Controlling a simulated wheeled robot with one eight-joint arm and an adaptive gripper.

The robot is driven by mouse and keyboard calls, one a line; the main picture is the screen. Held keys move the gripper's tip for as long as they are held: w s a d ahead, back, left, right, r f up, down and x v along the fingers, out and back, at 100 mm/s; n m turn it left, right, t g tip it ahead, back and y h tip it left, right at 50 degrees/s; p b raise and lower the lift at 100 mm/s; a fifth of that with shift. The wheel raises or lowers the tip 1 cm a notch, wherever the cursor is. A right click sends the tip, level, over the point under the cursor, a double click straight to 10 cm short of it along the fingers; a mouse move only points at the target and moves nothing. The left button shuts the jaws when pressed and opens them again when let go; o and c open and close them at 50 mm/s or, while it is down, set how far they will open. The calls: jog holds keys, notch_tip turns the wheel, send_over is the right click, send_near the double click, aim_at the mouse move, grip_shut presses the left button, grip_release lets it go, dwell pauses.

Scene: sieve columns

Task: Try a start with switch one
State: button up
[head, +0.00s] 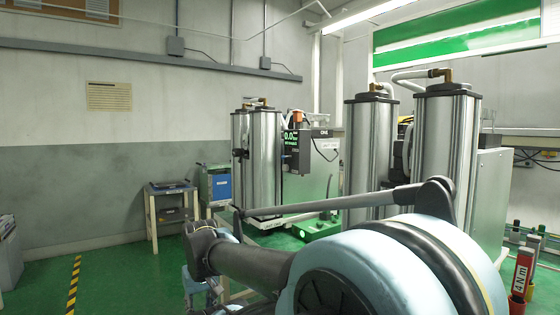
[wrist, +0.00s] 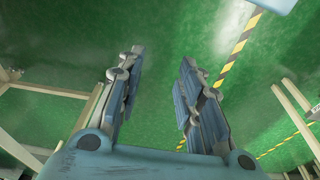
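No switch can be clearly made out in either view. In the head view a grey cabinet (head: 312,165) stands among the steel columns, with a small label that seems to read "ONE". A dark display (head: 291,138) with green digits, seemingly 0.0, is on its left side. My gripper (wrist: 160,57) is open and empty in the wrist view, its two blue-grey fingers apart above the green floor. In the head view my arm crosses the foreground and hides the lower part of the columns; my gripper is mostly hidden low behind it.
Steel columns (head: 263,160) stand at the centre, with larger ones (head: 369,150) nearer right. A small table (head: 172,189) and a blue-fronted box (head: 221,187) are by the back wall. A red "4 Nm" tool (head: 521,272) stands at lower right.

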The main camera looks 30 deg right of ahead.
jog(key=shift+o, duration=0.4)
jog(key=n+g+h, duration=0.5)
jog(key=h, duration=1.5)
send_near(283, 156)
jog(key=x, duration=0.7)
jog(key=w+x, duration=0.1)
jog(key=x, duration=0.2)
jog(key=shift+s+d+f, duration=0.1)
jog(key=shift+d+f, duration=0.2)
jog(key=shift+d, duration=0.05)
grip_shut()
